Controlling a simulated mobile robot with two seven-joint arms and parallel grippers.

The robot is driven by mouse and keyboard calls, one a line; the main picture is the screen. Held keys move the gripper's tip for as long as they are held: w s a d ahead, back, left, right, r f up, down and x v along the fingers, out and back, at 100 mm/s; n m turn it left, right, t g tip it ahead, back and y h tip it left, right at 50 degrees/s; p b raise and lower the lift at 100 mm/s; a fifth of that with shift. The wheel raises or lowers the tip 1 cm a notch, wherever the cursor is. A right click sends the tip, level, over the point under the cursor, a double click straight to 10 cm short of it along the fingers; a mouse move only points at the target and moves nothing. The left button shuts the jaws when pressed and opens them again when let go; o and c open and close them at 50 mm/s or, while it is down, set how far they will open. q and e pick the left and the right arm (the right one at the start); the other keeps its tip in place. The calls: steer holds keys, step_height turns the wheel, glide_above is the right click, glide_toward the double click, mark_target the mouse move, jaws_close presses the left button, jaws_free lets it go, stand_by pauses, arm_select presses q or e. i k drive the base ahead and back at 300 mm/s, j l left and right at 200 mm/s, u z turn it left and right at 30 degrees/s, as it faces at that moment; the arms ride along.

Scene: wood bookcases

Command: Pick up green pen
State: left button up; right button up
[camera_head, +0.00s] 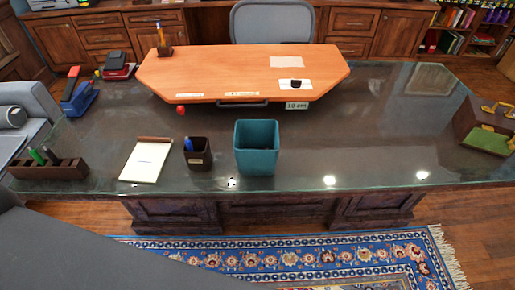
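A green pen (36,156) stands tilted in a dark wooden holder (68,172) at the left front of the glass-topped desk. Only its upper part shows; the lower part is hidden in the holder. A darker pen-like item (50,154) stands just right of it in the same holder. Neither of my grippers shows in the head view.
The glass-topped desk (350,160) also bears a notepad (146,162), a dark cup with a blue item (197,154), a teal bin (257,148) and an orange board (220,72). A large grey shape fills the lower left. A blue patterned rug (300,258) lies in front.

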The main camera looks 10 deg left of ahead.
mark_target(32, 151)
steer(key=u, duration=1.6)
steer(key=i+j+u, duration=0.15)
steer(key=u, duration=0.3)
steer(key=i+j, duration=0.2)
